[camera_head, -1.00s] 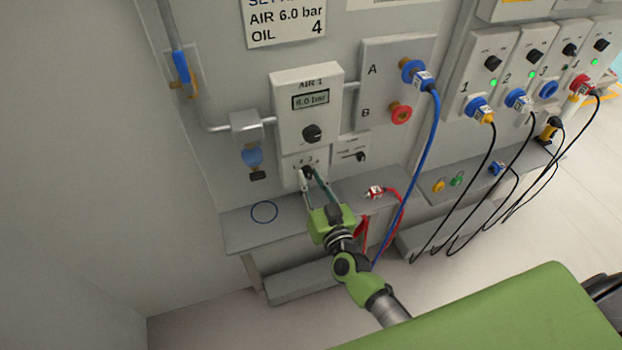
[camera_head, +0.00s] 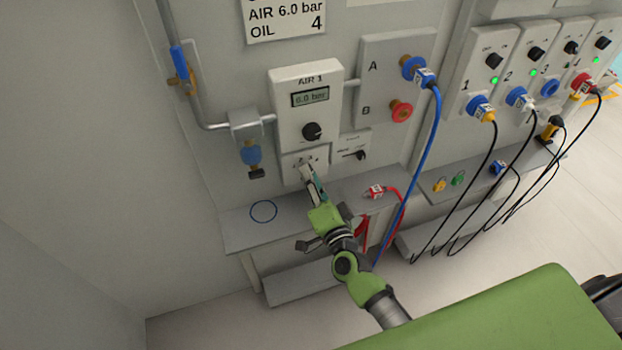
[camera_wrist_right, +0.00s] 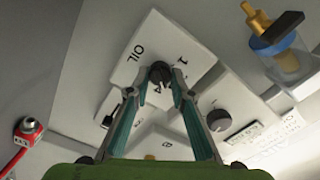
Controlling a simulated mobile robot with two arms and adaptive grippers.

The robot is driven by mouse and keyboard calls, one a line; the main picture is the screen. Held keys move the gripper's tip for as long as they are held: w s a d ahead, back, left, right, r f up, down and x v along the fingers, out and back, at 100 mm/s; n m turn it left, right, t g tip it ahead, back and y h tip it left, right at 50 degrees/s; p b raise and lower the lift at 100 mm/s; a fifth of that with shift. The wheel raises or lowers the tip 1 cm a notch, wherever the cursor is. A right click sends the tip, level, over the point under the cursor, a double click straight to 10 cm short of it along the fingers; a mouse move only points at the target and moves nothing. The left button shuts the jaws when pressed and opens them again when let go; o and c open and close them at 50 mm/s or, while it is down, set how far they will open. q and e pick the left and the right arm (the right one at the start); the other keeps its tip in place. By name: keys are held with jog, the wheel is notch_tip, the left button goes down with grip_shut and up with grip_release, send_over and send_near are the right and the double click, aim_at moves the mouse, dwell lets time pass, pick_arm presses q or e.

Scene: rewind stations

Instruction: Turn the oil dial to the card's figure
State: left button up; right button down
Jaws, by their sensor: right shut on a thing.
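The oil dial is a small dark knob (camera_wrist_right: 160,74) on a pale plate marked OIL (camera_wrist_right: 140,47) in the right wrist view. My right gripper (camera_wrist_right: 160,84) is shut on this knob, one fingertip on each side. In the head view the right gripper (camera_head: 307,172) reaches up to the plate under the AIR 1 unit, and its fingers hide most of the dial. The figure under the pointer cannot be read clearly. The card (camera_head: 287,20) on the wall reads AIR 6.0 bar, OIL 4. My left gripper is not in view.
The AIR 1 unit (camera_head: 308,110) with its display and black knob sits just above. A valve plate (camera_head: 392,84) holds a blue hose connector and a red one. A grey shelf (camera_head: 240,236) below carries a blue ring and a red plug (camera_head: 376,191).

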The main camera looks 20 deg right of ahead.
jog(key=shift+m+b, duration=0.45)
jog(key=shift+m, duration=1.85)
jog(key=c, duration=1.8)
grip_release()
jog(key=shift+s, duration=0.15)
jog(key=s, duration=1.1)
jog(key=shift+s+d, duration=0.2)
jog(key=shift+s, duration=0.2)
jog(key=shift+f, duration=0.1)
